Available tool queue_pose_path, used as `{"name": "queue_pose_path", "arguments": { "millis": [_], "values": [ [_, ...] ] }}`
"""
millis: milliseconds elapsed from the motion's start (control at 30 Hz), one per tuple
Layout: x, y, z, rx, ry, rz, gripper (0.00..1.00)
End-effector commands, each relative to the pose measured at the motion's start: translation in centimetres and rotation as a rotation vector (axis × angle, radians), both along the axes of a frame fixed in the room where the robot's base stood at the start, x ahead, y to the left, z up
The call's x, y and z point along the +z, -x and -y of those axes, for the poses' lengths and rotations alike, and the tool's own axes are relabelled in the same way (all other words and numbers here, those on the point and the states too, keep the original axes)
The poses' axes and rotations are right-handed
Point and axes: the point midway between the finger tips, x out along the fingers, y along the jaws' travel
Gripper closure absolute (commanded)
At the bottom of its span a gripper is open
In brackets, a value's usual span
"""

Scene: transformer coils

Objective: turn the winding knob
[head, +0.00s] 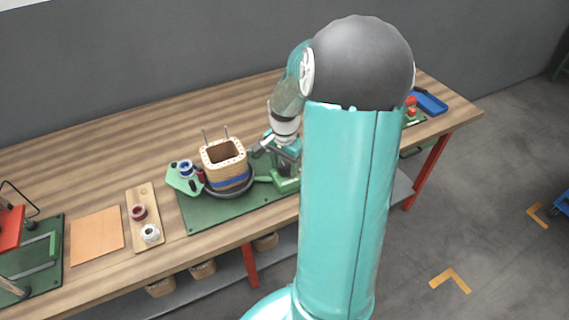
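A coil former (223,154), a tan open-topped box with blue and brown winding around it, sits on a dark ring on a green base plate (207,219). A green machine block (286,180) stands at its right, under my wrist. My gripper (259,149) reaches down between the former and this block. Its fingertips are small and partly merged with the parts behind, so I cannot tell whether they are open or touching anything. I cannot make out the winding knob clearly; it may be hidden by my gripper or arm.
A green bracket with a blue-and-white spool (185,168) stands left of the former. A wooden strip (144,205) holds a red spool (138,212) and a white spool (150,233). An orange-brown board (97,236) lies further left. A blue tray (430,102) is at the far right. The bench's back is clear.

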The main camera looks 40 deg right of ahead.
Motion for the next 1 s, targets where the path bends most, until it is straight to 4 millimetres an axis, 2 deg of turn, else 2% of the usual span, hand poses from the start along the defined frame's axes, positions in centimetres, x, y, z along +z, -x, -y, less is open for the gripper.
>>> {"name": "queue_pose_path", "arguments": {
  "millis": [33, 167, 200, 633, 1000],
  "values": [
    [0.02, 0.0, 0.0, 0.0, 0.0, 0.0, 0.58],
    [0.03, -0.01, 0.0, 0.0, 0.0, 0.0, 0.83],
    [0.03, -0.01, 0.0, 0.0, 0.0, 0.0, 0.87],
    [0.06, -0.05, -0.07, 0.078, 0.0, 0.0, 0.87],
    [0.07, -0.03, -0.06, 0.358, 0.001, 0.0, 0.87]
  ]
}}
